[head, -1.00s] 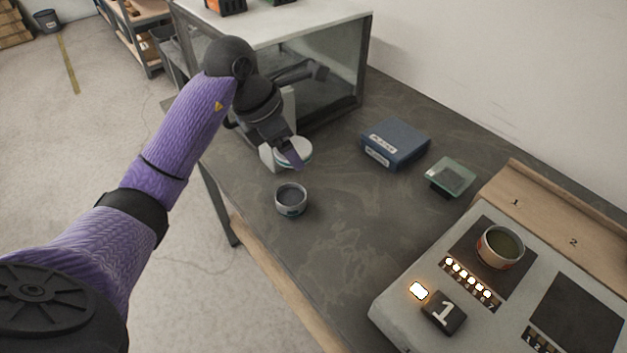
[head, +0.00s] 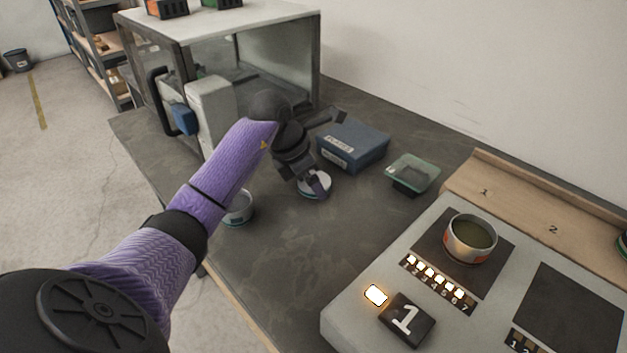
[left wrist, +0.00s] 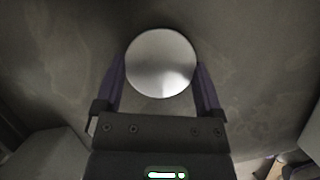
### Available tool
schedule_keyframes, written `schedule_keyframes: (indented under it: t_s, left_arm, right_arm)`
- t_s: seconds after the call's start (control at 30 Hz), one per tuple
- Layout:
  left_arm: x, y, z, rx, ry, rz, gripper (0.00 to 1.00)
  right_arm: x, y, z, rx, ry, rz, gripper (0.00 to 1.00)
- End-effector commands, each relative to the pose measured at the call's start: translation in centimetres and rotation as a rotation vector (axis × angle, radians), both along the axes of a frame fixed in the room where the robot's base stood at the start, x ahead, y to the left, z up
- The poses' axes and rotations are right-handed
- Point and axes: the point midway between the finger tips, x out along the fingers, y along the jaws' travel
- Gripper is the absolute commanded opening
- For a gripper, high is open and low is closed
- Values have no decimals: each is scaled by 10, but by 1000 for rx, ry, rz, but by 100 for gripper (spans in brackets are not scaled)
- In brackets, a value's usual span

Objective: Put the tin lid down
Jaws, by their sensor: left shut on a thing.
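The tin lid (head: 314,187) is a pale, shiny disc in my left gripper (head: 318,184), over the dark bench right of an open grey tin. In the left wrist view the lid (left wrist: 160,62) sits between the two purple fingers of the left gripper (left wrist: 161,78), which are shut on its rim. I cannot tell whether the lid touches the bench. The open grey tin (head: 240,209) stands on the bench, partly hidden behind my left arm. Another open tin (head: 470,238) stands on the left dark plate of the hotplate unit. My right gripper is not in view.
A blue box (head: 352,146) and a small glass-topped item (head: 413,174) stand just behind and right of the lid. A glass-sided cabinet (head: 262,70) is at the back left. The hotplate unit (head: 350,318) fills the front right. The bench (head: 290,265) between is clear.

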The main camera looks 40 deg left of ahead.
Motion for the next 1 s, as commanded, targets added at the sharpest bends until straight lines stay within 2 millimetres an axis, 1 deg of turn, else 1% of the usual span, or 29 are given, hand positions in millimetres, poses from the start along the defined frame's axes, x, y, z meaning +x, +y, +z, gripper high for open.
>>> schedule_keyframes:
  t_s: [0.17,0.3,0.33,0.37,0.57,0.67,0.9,1.0]
  left_arm:
    - [0,0,1,1,-3,0,32]
    - [0,0,-3,1,-2,1,32]
    - [0,0,-2,1,-3,1,94]
    - [0,0,-2,1,-3,1,100]
    - [0,0,-1,1,-3,1,100]
    - [-2,2,9,3,-4,1,100]
    - [-25,12,75,6,-7,1,100]
    - [-34,15,95,5,-5,0,100]
  right_arm:
    - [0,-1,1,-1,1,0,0]
    - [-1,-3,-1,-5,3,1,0]
    - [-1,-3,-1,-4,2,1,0]
    - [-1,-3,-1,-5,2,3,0]
    - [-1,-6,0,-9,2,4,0]
    - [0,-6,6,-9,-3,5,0]
    - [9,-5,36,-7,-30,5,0]
    - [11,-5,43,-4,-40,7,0]
